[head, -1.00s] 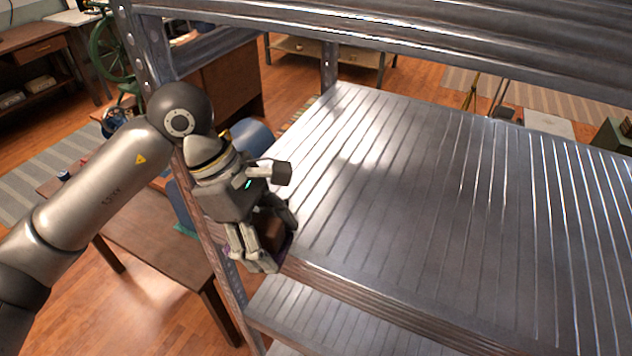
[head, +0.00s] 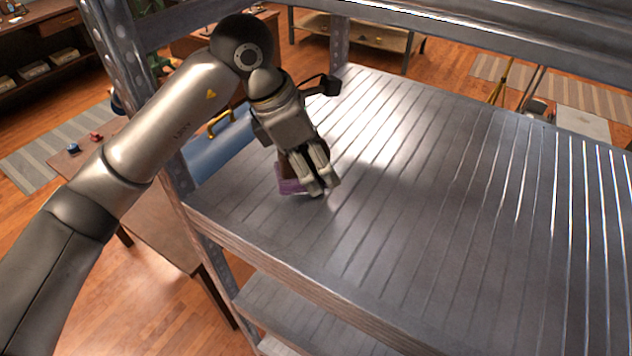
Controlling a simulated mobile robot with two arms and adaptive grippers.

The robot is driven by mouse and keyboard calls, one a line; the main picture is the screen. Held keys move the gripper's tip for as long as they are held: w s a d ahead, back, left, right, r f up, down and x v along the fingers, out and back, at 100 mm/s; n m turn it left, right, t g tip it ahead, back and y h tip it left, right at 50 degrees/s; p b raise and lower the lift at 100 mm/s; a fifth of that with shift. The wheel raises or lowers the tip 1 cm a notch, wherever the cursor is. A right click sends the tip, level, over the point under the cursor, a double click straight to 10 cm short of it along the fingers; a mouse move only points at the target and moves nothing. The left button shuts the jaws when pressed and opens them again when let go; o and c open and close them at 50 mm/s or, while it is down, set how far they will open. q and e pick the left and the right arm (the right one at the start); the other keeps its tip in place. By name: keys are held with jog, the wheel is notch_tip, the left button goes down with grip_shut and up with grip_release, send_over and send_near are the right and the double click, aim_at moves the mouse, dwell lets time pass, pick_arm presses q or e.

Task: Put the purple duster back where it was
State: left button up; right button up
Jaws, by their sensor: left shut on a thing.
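The purple duster (head: 291,186) shows as a purple pad with a brown part above it, at the left part of the metal shelf's top board (head: 420,190). My left gripper (head: 321,190) is shut on the duster and points down at the board. The fingers hide much of the duster. I cannot tell whether the pad touches the board or hangs just above it. My right gripper is not in view.
The top board is bare to the right of my left gripper. A metal post (head: 112,50) rises at the left corner, and a metal beam (head: 450,35) crosses above the back. A blue box (head: 218,150) stands behind the shelf's left edge.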

aim_at(318, 178)
pick_arm(q)
jog(key=f, duration=0.1)
jog(key=f+b, duration=0.1)
jog(key=f, duration=0.1)
jog(key=shift+d+f, duration=0.2)
jog(key=shift+f, duration=0.05)
jog(key=shift+a+f, duration=0.1)
jog(key=o, duration=1)
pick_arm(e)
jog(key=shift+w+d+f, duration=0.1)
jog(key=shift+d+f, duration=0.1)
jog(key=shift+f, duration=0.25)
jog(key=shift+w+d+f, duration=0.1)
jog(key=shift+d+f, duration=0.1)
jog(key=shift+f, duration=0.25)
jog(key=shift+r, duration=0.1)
